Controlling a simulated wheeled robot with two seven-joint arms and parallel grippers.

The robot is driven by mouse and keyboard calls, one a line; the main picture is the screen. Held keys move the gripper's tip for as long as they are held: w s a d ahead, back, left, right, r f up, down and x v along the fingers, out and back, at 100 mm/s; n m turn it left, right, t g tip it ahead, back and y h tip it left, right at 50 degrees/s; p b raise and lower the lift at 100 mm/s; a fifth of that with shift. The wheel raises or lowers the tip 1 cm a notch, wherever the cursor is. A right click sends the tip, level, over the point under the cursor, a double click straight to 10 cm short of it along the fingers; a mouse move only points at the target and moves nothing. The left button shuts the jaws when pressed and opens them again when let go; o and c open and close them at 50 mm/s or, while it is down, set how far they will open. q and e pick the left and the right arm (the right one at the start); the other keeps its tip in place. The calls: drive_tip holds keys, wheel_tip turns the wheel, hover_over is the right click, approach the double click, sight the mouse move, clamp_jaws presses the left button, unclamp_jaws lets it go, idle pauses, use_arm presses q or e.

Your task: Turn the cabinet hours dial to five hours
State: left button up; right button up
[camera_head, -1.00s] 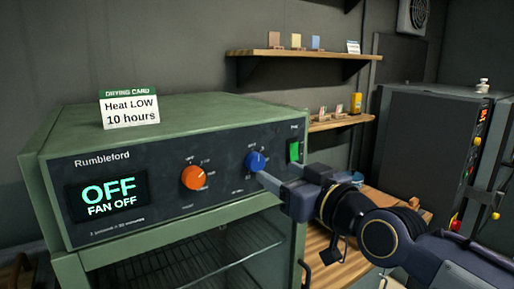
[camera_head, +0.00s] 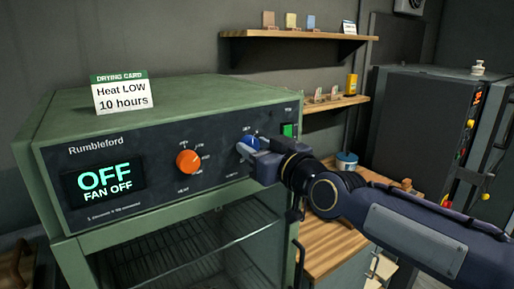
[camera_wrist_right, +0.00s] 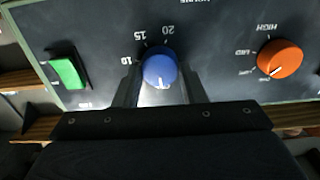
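The green cabinet (camera_head: 150,110) has a dark panel with a display (camera_head: 104,184) reading "OFF" and "FAN OFF". Its blue hours dial (camera_head: 247,148) is partly hidden by my right gripper in the head view. In the right wrist view the blue dial (camera_wrist_right: 160,66) sits between the two fingers of my right gripper (camera_wrist_right: 161,82), one on each side. The fingers look open with narrow gaps; firm contact cannot be made out. The dial's white mark is at the lower edge of that upside-down view, away from the 10, 15 and 20 marks. My left gripper is not in view.
An orange heat dial (camera_head: 188,162) is left of the blue one; a green switch (camera_head: 288,130) is to its right. A drying card (camera_head: 122,94) on top reads "Heat LOW 10 hours". A wooden counter (camera_head: 325,248) and shelves (camera_head: 290,36) are on the right.

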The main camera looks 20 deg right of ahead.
drive_tip(key=c, duration=0.4)
drive_tip(key=shift+o, duration=0.2)
drive_tip(key=m+b, duration=0.1)
drive_tip(key=m, duration=0.1)
drive_tip(key=shift+f+m, duration=0.1)
drive_tip(key=shift+m, duration=0.3)
drive_tip(key=m, duration=0.3)
drive_tip(key=shift+d+b, duration=0.1)
drive_tip(key=shift+b, duration=0.25)
drive_tip(key=shift+m, duration=1.7)
drive_tip(key=o, duration=1)
